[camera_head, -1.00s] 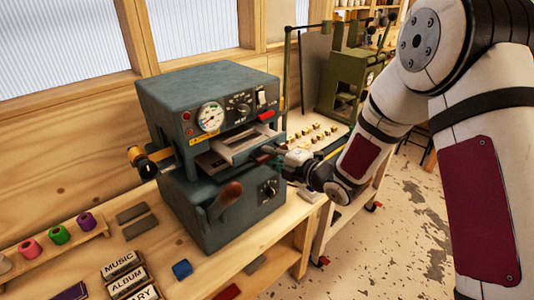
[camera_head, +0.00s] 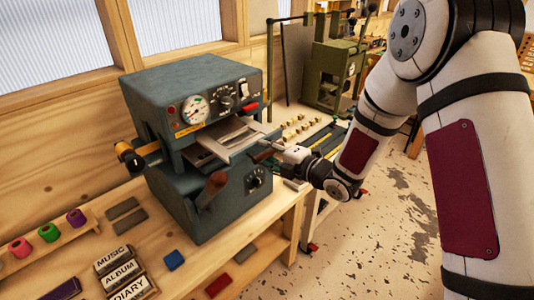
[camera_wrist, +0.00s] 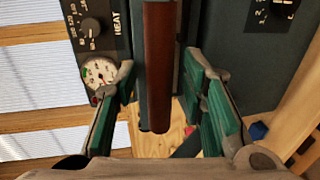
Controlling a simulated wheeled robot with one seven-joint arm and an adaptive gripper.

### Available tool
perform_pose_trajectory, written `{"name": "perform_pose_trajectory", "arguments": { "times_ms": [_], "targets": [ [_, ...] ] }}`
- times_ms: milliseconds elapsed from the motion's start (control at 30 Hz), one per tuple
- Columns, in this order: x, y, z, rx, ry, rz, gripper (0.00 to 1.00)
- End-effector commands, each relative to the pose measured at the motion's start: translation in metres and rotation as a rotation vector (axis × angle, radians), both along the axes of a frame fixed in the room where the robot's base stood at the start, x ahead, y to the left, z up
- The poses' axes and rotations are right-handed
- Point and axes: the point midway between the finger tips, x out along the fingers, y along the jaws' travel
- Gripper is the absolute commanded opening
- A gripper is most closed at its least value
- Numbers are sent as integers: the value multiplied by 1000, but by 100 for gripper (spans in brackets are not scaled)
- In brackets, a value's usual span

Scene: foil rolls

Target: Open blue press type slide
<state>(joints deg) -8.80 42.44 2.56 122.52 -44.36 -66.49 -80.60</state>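The blue press (camera_head: 215,200) is a blue-grey box machine with a gauge and dials, standing on the wooden bench. Its metal slide (camera_head: 238,138) sticks out of the front slot, toward the right. A brown handle (camera_head: 262,155) at the slide's front end also shows in the wrist view (camera_wrist: 160,60), upright between my fingers. My gripper (camera_head: 280,152) is at this handle. In the wrist view my gripper (camera_wrist: 160,100) has its green-padded fingers apart on both sides of the handle, with a visible gap on the left. Contact on the right is unclear.
A brown-knobbed lever (camera_head: 210,190) juts from the press front. Type blocks (camera_head: 120,272), foil rolls (camera_head: 48,232) and a small blue block (camera_head: 174,260) lie on the bench. A green machine (camera_head: 335,70) stands behind. Open floor (camera_head: 385,240) lies to the right.

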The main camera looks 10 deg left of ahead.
Motion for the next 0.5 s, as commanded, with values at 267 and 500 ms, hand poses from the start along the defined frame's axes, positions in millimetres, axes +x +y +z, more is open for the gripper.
{"name": "perform_pose_trajectory", "arguments": {
  "times_ms": [267,500],
  "targets": [
    [-5,-6,2,0,0,0,38],
    [-30,-40,10,-1,1,-3,38]
  ]
}}
